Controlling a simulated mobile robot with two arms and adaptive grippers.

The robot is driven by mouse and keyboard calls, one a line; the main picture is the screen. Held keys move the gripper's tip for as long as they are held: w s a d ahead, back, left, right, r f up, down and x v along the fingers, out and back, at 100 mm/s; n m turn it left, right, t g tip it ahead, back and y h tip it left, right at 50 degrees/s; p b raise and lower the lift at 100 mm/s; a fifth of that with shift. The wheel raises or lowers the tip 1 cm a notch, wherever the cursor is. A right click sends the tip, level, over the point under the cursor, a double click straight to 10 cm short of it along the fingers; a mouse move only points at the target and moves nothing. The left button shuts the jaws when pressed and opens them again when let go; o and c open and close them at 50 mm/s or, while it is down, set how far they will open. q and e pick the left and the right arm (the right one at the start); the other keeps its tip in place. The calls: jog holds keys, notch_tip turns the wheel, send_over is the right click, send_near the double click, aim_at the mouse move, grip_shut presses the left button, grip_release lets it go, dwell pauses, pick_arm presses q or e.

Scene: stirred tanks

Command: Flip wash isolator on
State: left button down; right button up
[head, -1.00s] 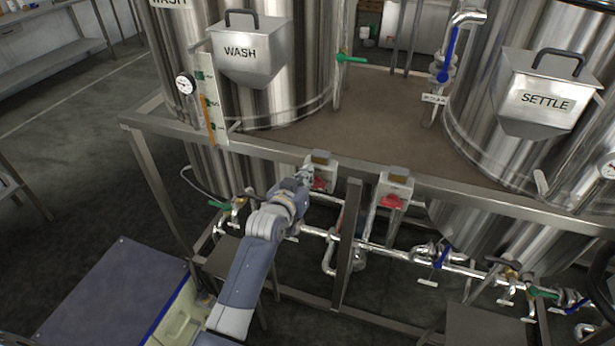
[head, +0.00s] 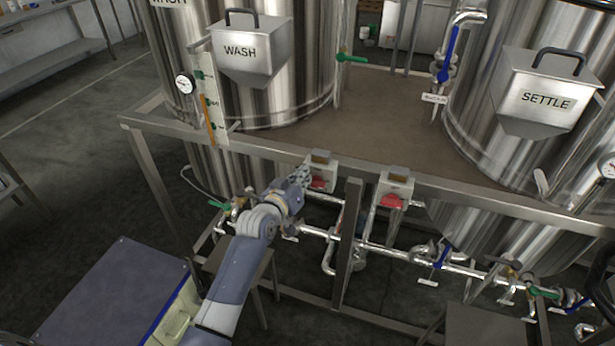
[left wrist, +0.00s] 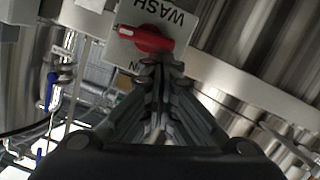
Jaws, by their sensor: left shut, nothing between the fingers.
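The wash isolator is a pale box (head: 322,172) with a red handle (head: 318,184), fixed to the frame rail below the wash tank. In the left wrist view it appears upside down, with the "WASH" label and the red handle (left wrist: 148,39) lying roughly crosswise, its white-marked end to the left. Part of an "ON" marking shows below it. My left gripper (head: 303,174) is at the box's left side. In the wrist view its shut, empty fingertips (left wrist: 161,66) are just under the handle's right part; I cannot tell whether they touch.
A second isolator (head: 394,190) with a red handle is to the right, past a steel post (head: 347,245). Pipes and valves (head: 440,262) run below the rail.

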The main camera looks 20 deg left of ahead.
pick_arm(q)
jog(key=shift+a+f+n+h+b, duration=0.3)
jog(key=shift+f+n+b, duration=0.2)
jog(key=shift+n, duration=0.5)
dwell(0.4)
jog(key=shift+a+f+n+h+b, duration=0.15)
jog(key=shift+f+n+h+b, duration=0.15)
jog(key=shift+n+b, duration=0.35)
jog(key=shift+a+f+n+h+b, duration=0.2)
jog(key=shift+n+h+b, duration=0.1)
jog(key=shift+n+b, duration=0.35)
jog(key=shift+a+f+n+t+h+b, duration=0.1)
jog(key=shift+f+n+t+h+b, duration=0.4)
jog(key=shift+n+b, duration=0.85)
jog(key=shift+f+n+t+b, duration=0.2)
jog(key=shift+f+n+b, duration=0.15)
jog(key=shift+n+b, duration=0.5)
jog(key=shift+f+n+t+b, duration=0.2)
jog(key=shift+f+n+b, duration=0.1)
jog(key=shift+n+b, duration=0.55)
dwell(1.6)
jog(key=shift+r, duration=0.1)
